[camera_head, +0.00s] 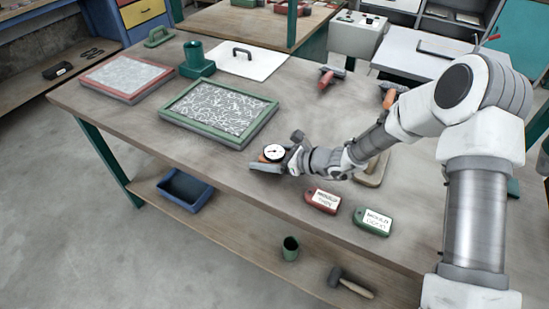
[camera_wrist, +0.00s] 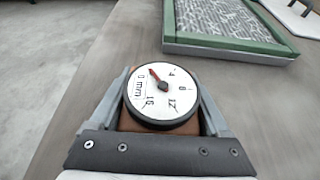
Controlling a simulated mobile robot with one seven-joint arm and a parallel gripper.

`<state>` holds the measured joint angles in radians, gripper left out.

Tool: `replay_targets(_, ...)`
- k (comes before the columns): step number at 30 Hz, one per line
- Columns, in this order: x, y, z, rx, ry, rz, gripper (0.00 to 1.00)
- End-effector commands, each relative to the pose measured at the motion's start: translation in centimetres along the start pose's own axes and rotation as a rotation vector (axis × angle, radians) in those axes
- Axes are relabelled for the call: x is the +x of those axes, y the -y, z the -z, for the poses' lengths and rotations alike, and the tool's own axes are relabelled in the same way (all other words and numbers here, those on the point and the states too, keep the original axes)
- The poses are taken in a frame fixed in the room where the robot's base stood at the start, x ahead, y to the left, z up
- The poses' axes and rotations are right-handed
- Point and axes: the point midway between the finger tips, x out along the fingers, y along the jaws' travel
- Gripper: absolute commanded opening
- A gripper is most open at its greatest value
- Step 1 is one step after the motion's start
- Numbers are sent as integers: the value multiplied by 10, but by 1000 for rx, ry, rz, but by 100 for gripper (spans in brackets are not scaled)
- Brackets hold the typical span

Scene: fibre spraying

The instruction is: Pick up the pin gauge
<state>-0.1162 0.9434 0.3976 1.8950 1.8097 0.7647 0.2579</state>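The pin gauge (camera_wrist: 161,92) has a round white dial with a red needle, a black rim and "mm" markings, over a brown body. In the head view the pin gauge (camera_head: 274,152) is at the end of my arm, near the table's front edge. My gripper (camera_wrist: 165,100) has one finger on each side of the gauge's brown body, and both appear to press against it. In the head view my gripper (camera_head: 268,163) is low over the wooden table (camera_head: 230,165). The gauge's underside is hidden, so I cannot tell whether it touches the table.
A green-framed tray (camera_head: 220,110) of fibre lies behind my gripper, with a red-framed tray (camera_head: 125,76) farther left. A red tag (camera_head: 322,200) and a green tag (camera_head: 372,221) lie to the right near the front edge. A blue bin (camera_head: 185,189) sits on the lower shelf.

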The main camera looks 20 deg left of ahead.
Motion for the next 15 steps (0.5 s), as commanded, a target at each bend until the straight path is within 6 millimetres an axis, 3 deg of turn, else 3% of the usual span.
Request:
replay_targets(1,0,0,0,0,0,0,69)
replay_targets(12,0,0,-1,-1,1,0,5)
replay_targets(15,0,0,-1,-1,1,0,5)
